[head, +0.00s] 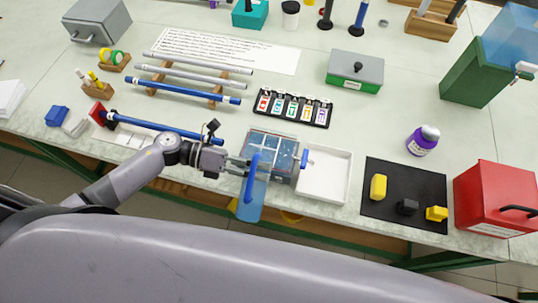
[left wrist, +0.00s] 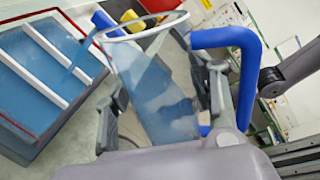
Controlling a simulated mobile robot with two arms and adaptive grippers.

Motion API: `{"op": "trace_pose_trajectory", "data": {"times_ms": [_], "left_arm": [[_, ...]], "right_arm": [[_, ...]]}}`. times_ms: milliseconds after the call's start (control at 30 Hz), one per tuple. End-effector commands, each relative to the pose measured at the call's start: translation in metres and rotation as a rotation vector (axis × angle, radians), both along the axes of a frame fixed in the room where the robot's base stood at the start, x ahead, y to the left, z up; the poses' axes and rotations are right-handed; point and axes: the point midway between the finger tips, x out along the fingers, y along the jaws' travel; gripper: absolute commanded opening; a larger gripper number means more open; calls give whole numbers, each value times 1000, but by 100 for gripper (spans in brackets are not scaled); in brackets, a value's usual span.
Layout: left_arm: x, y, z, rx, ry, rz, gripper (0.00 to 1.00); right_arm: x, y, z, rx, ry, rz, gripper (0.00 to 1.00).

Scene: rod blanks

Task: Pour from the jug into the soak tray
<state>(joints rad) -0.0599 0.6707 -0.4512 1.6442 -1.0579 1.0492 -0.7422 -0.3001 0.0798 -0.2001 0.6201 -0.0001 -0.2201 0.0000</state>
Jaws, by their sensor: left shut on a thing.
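The jug (head: 250,200) is see-through, with light blue liquid and a blue handle. My left gripper (head: 236,165) is shut on it at the front edge of the table, beside the soak tray. In the left wrist view the gripper's fingers (left wrist: 165,105) stand either side of the jug body (left wrist: 150,85), and its white rim leans towards the tray. The soak tray (head: 294,176) holds blue liquid under white slats; it also shows in the left wrist view (left wrist: 35,147). A blue strip runs from near the jug's lip over the tray, seemingly a stream. My right gripper is not in view.
An empty white tray (head: 325,190) stands right of the soak tray. A black mat (head: 390,210) with small blocks and a red box (head: 495,195) lie further right. Blue and grey rods (head: 185,90) on wooden rests and a rack of coloured labels (head: 293,107) are behind.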

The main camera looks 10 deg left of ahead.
Motion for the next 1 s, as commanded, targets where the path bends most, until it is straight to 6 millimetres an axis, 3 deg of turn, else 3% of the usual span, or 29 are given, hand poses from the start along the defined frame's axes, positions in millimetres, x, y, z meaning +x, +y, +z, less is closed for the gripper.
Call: {"op": "trace_pose_trajectory", "data": {"times_ms": [1000], "left_arm": [[1, 0, 3, 0, 59, 0, 7]], "right_arm": [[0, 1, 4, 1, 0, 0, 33]]}}
